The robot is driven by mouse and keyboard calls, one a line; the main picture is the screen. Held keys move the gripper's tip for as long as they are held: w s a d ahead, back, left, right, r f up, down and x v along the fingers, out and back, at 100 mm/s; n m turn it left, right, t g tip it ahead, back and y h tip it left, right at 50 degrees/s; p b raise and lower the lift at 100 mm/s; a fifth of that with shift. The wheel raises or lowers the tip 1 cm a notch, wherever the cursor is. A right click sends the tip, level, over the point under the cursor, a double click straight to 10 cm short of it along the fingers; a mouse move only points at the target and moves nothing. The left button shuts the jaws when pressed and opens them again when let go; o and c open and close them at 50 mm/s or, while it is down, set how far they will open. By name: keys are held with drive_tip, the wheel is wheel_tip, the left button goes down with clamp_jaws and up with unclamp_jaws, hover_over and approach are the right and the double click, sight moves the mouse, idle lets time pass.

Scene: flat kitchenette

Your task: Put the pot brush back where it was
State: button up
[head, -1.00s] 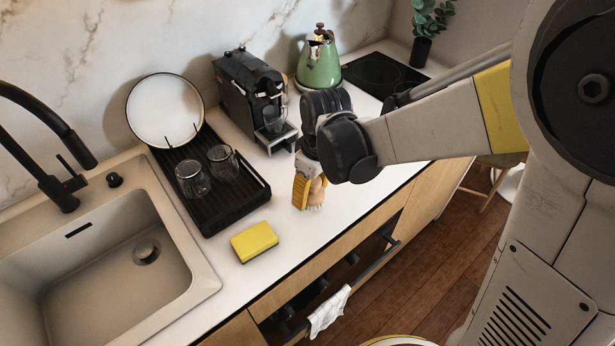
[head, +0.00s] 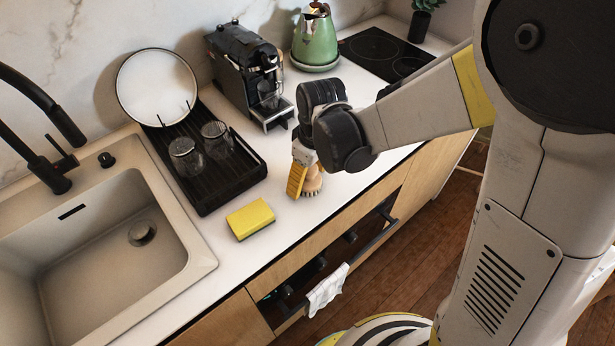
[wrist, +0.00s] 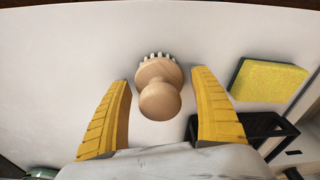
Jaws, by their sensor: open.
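The pot brush (head: 313,183) has a round wooden knob handle and short bristles. It stands upright, bristles down, on the white counter near the front edge, right of the yellow sponge. In the wrist view the brush (wrist: 160,95) shows from above, knob toward the camera. My gripper (head: 304,180) is low over the counter at the brush. Its two yellow fingers are apart, one on each side of the brush, with visible gaps to the knob in the wrist view (wrist: 163,80). The near finger hides part of the brush in the head view.
A yellow sponge (head: 250,219) lies left of the brush. A black drying rack (head: 211,198) with two glasses and a plate stands behind it, beside the sink (head: 180,283). A coffee machine (head: 242,75) and green kettle (head: 315,42) stand at the back. A drawer below is open.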

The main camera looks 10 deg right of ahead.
sight(314, 170)
drive_tip(key=r+p, duration=0.1)
drive_tip(key=r, duration=0.3)
drive_tip(key=r+p, duration=0.2)
drive_tip(key=r, duration=0.2)
drive_tip(key=s+d+r+p, duration=0.1)
drive_tip(key=r, duration=0.3)
drive_tip(key=shift+s+d+r, duration=0.1)
drive_tip(key=shift+d+r, duration=0.1)
drive_tip(key=shift+r, duration=0.05)
drive_tip(key=s+d+r+m+t+h, duration=0.1)
drive_tip(key=s+d+r+m+t, duration=0.5)
drive_tip(key=s+d+m, duration=0.3)
drive_tip(key=s+d+r, duration=0.1)
drive_tip(key=d, duration=0.2)
drive_tip(key=shift+d+r, duration=0.2)
drive_tip(key=shift+f, duration=0.1)
wheel_tip(314, 170, down, 3)
drive_tip(key=b, duration=0.3)
drive_tip(key=shift+f, duration=0.2)
